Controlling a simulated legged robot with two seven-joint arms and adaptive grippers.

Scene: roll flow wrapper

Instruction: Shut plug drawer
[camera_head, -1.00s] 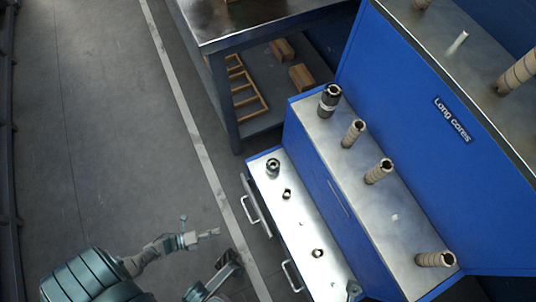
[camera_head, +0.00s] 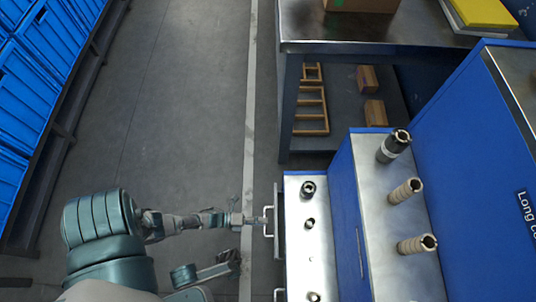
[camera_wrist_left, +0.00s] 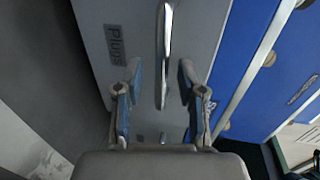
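The plug drawer's front (camera_head: 278,204) shows at the left side of the low cabinet in the head view and stands a little out from it. Its pale bar handle (camera_head: 267,221) faces left. In the left wrist view, the grey drawer front (camera_wrist_left: 205,25) carries a "Plugs" label (camera_wrist_left: 117,44), and the metal handle (camera_wrist_left: 165,50) runs lengthwise. My left gripper (camera_head: 240,219) is at the handle. In the wrist view, its fingers (camera_wrist_left: 160,78) are apart, one on each side of the handle, not closed on it. My right gripper (camera_head: 228,260) appears lower down, away from the handle; its finger state is unclear.
The low metal top (camera_head: 306,255) holds several short dark plugs; the raised step (camera_head: 385,270) holds upright cores. A dark workbench (camera_head: 289,110) stands behind. Open floor (camera_head: 180,120) lies left, with blue bins (camera_head: 30,80) beyond.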

